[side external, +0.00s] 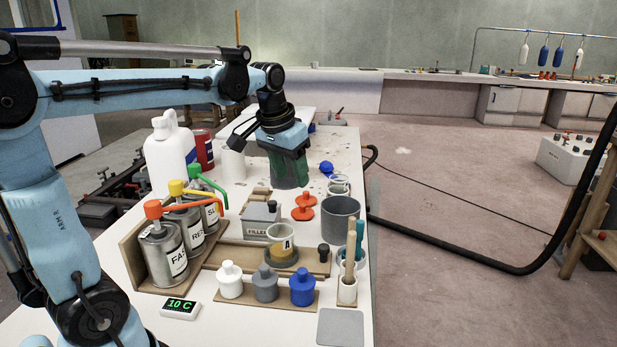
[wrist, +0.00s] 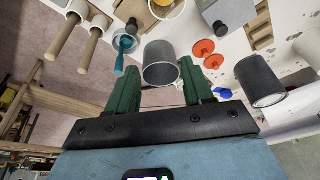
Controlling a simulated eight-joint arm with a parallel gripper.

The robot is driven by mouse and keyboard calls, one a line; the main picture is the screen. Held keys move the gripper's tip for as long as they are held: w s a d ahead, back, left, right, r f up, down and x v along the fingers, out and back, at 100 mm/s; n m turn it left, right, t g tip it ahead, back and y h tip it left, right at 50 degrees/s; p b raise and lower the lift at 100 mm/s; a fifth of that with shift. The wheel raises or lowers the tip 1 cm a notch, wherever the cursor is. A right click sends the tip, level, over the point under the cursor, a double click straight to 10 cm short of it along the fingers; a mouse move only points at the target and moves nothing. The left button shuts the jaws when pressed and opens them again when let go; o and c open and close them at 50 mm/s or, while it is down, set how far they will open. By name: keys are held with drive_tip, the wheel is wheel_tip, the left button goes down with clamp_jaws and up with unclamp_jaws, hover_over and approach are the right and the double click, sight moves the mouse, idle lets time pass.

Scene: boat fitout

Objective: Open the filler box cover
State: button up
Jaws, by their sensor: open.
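The filler box (side external: 262,223) stands on the white bench, a light grey box with a FILLER label on its front. Its grey cover (side external: 262,210) lies on top, looks closed, and carries a dark knob (side external: 271,205). In the wrist view, a pale box with a dark knob at the upper right edge (wrist: 262,15) seems to be the filler box, partly cut off. My gripper (side external: 287,165) has green fingers and points down, behind and above the box, apart from it. In the wrist view my gripper (wrist: 160,78) is open, with nothing held between its fingers.
A grey pot (side external: 340,220) stands right of the box, and two orange-red discs (side external: 303,207) lie between them. Labelled cans with coloured spouts (side external: 165,252) stand left. Small knobbed jars (side external: 265,285) stand in front. A dark can (wrist: 262,82) stands at right in the wrist view.

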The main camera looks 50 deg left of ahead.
drive_tip(key=w+a+n+g, duration=0.1)
drive_tip(key=w+a+g, duration=0.15)
drive_tip(key=a, duration=0.45)
drive_tip(key=n+h, duration=0.1)
approach(274, 201)
drive_tip(key=shift+g, duration=0.35)
drive_tip(key=f, duration=0.8)
drive_tip(key=shift+w+f, duration=0.2)
drive_tip(key=shift+f, duration=0.15)
clamp_jaws()
